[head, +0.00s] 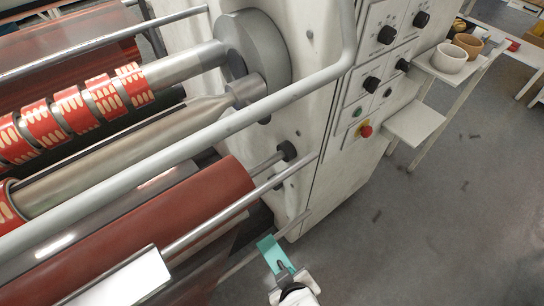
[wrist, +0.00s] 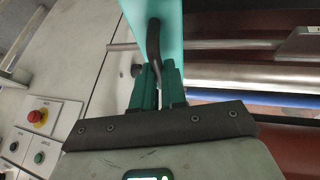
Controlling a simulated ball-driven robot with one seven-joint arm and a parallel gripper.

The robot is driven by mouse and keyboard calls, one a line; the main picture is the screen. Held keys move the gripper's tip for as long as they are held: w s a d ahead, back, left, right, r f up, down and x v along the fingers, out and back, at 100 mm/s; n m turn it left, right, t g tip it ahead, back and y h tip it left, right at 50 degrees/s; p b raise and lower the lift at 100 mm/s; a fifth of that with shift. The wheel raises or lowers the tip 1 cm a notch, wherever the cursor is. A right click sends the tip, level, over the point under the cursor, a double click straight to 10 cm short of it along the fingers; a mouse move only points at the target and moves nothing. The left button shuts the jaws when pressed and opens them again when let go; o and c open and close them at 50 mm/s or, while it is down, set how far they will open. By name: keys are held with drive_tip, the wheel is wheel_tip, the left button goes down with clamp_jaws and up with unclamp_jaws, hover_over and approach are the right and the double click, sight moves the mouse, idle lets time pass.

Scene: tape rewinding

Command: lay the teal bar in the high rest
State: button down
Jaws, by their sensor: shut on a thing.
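The teal bar (head: 268,247) shows in the head view at the bottom centre, close to the machine's lower rods. In the wrist view the teal bar (wrist: 170,18) is a flat pale-teal piece running out of the top edge, so its far end is hidden. A dark bent handle stands in front of it. My gripper (head: 284,268) is shut on the bar, seemingly by this handle. In the wrist view my gripper (wrist: 157,86) shows two dark green fingers close together around the handle's lower end. I cannot make out the high rest in either view.
The machine has a long pale rail (head: 180,150), rollers and a dark red roll (head: 180,205) left of the bar. Its white panel (head: 370,90) has knobs and a red button (head: 366,130). Bowls (head: 450,58) stand on a small side shelf. The grey floor at right is mostly clear.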

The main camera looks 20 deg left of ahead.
drive_tip(key=w+d+m+h, duration=0.2)
drive_tip(key=w+d+m, duration=0.1)
drive_tip(key=d, duration=0.5)
drive_tip(key=w+d+m+h, duration=0.2)
drive_tip(key=w+d+m, duration=0.2)
drive_tip(key=d, duration=0.4)
drive_tip(key=w+d+m+h, duration=0.2)
drive_tip(key=w+d+m, duration=0.2)
drive_tip(key=d+m, duration=0.2)
drive_tip(key=shift+d+r+h, duration=0.15)
drive_tip(key=shift+d+h, duration=0.25)
drive_tip(key=shift+d, duration=0.7)
drive_tip(key=shift+a, duration=0.15)
